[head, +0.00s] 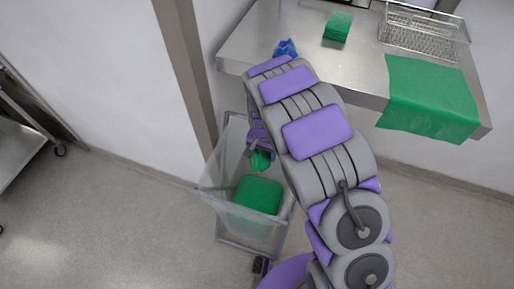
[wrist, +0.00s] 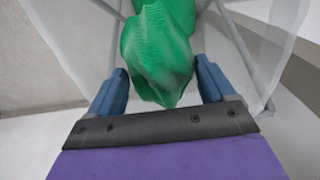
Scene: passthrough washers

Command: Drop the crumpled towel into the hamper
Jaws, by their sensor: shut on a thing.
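The crumpled green towel (wrist: 158,52) is between the two blue fingers of my gripper (wrist: 163,88) in the wrist view. My gripper is shut on it. In the head view a small part of the towel (head: 261,160) shows below my gripper (head: 258,150), at the hamper's upper opening. The hamper (head: 222,180) is a translucent bag on a grey wheeled frame, left of my arm. A green folded cloth (head: 258,194) shows inside it. My arm hides the hamper's right side.
A steel counter (head: 300,30) stands behind, with a green stack (head: 338,27), a blue crumpled item (head: 285,48), a wire basket (head: 424,30) and a green cloth (head: 430,98) draped over its edge. A metal post (head: 186,65) rises behind the hamper.

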